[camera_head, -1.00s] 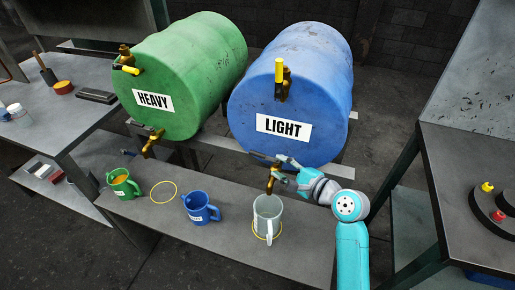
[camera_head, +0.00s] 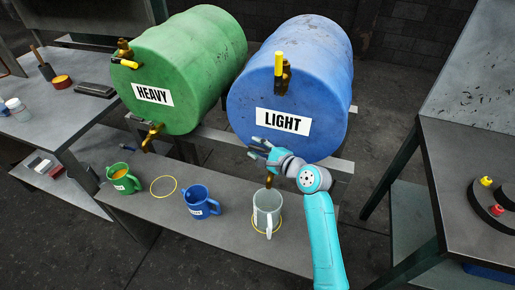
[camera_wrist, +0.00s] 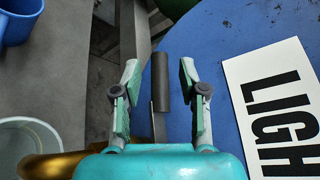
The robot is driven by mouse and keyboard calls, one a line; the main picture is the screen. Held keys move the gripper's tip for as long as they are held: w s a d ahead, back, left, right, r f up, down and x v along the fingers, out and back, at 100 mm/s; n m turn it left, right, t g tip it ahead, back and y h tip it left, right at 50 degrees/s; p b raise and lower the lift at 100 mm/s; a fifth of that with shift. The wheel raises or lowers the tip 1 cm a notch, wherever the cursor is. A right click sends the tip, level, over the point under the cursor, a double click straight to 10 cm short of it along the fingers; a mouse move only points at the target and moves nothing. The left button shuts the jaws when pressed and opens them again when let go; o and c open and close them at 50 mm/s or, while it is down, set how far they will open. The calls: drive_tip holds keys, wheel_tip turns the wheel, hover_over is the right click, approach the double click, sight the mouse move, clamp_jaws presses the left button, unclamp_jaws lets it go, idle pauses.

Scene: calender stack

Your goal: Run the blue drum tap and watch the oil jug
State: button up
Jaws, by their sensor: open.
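The blue drum (camera_head: 312,80) labelled LIGHT lies on its side on a rack. Its lower brass tap (camera_head: 269,181) shows only in part behind my gripper, with its spout over the jug. The pale, see-through jug (camera_head: 262,206) stands upright on a yellow ring on the bench. No oil stream is visible, and its fill level is unclear. My gripper (camera_head: 256,146) is open in front of the drum's lower face. In the wrist view a dark bar (camera_wrist: 160,82), seemingly the tap handle, shows between the open fingers (camera_wrist: 158,76), with gaps on both sides. The jug's rim (camera_wrist: 38,122) is at lower left.
A brass fitting with an upright yellow handle (camera_head: 279,64) sits higher on the blue drum. The green HEAVY drum (camera_head: 186,65) lies to the left. A blue jug (camera_head: 199,199) and a green jug (camera_head: 121,177) stand left of the pale jug. An empty yellow ring (camera_head: 163,178) lies between them.

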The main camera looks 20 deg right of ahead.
clamp_jaws()
drive_tip(key=shift+s+y, duration=0.1)
drive_tip(key=shift+y, duration=0.2)
drive_tip(key=shift+s+a+n+g+y, duration=0.2)
drive_tip(key=shift+s+n+g+y, duration=0.25)
drive_tip(key=shift+n+g+y, duration=0.55)
drive_tip(key=shift+s+a+n+g+y, duration=0.15)
drive_tip(key=shift+s+n+g+y, duration=0.35)
drive_tip(key=shift+n+g+y, duration=0.45)
drive_tip(key=shift+s+a+n+g+y, duration=0.2)
drive_tip(key=shift+s+n+g+y, duration=0.25)
drive_tip(key=shift+n+g+y, duration=0.55)
drive_tip(key=shift+s+n, duration=0.1)
drive_tip(key=shift+n, duration=0.15)
drive_tip(key=shift+r, duration=0.1)
unclamp_jaws()
